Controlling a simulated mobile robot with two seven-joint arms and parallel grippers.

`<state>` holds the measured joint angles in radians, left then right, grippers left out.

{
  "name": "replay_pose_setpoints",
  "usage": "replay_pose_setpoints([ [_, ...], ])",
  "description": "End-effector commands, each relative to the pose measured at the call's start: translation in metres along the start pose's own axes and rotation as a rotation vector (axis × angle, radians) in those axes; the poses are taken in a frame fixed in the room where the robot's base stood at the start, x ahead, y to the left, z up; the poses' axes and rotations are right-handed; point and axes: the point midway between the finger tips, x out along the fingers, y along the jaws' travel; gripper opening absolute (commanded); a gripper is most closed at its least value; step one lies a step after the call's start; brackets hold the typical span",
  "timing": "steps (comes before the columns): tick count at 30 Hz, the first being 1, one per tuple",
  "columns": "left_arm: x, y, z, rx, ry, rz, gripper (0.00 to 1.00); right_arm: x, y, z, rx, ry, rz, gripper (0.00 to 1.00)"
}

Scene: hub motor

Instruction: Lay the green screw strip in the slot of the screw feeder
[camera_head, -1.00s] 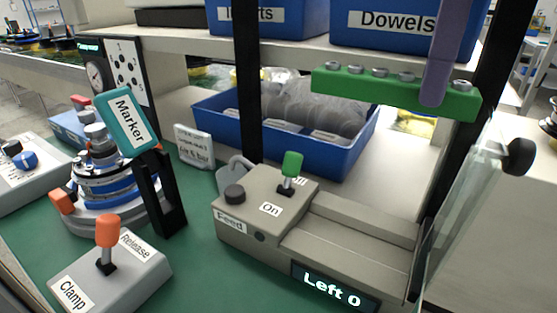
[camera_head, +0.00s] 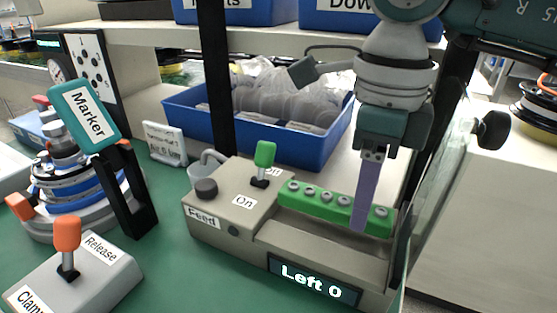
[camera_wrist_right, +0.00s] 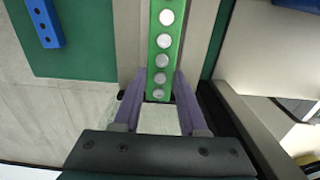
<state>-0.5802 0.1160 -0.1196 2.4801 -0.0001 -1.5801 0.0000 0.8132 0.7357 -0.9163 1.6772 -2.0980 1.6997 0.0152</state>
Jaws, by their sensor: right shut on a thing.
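The green screw strip (camera_head: 318,198), with several silver screw heads along its top, is level with the top of the grey-beige screw feeder (camera_head: 290,238) and lines up with its slot. I cannot tell if it touches the slot floor. My right gripper (camera_head: 364,218) is shut on the strip near its right end, with purple fingers pointing down. In the right wrist view the strip (camera_wrist_right: 165,50) runs between the two fingers (camera_wrist_right: 158,92), with feeder surfaces on both sides. The feeder display reads "Left 0". My left gripper is not in view.
A clear panel with a black knob (camera_head: 491,130) stands right of the feeder. A blue bin (camera_head: 190,122) stands behind it. A green-handled lever (camera_head: 264,155) rises from the feeder. The Marker unit (camera_head: 83,112) and orange clamp lever (camera_head: 67,235) are left. A blue strip (camera_wrist_right: 45,22) shows in the wrist view.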

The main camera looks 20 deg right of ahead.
Motion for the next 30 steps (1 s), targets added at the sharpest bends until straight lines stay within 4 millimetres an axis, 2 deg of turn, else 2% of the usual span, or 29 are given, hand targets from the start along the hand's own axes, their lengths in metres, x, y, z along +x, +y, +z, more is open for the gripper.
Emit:
replay_pose_setpoints([
  [1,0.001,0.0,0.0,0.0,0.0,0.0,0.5,0.01,0.001,-0.001,0.003,0.003,0.003,0.0],
  [5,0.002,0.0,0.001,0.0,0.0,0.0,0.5,0.025,0.0,-0.001,0.001,0.003,0.001,0.0],
  [17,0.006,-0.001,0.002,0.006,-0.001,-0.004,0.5,0.031,0.0,0.0,0.0,0.0,0.0,0.0],
  [18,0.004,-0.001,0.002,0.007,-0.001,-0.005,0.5,0.03,0.0,0.0,0.0,0.001,0.0,0.46],
  [25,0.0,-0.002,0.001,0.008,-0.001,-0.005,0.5,0.025,0.0,0.0,0.001,0.001,0.0,0.71],
  [28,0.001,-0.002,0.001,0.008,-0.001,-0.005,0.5,0.015,-0.001,0.001,0.001,-0.002,-0.002,0.71],
  [30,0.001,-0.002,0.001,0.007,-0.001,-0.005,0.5,0.002,-0.001,0.001,0.001,-0.004,-0.004,0.71],
])
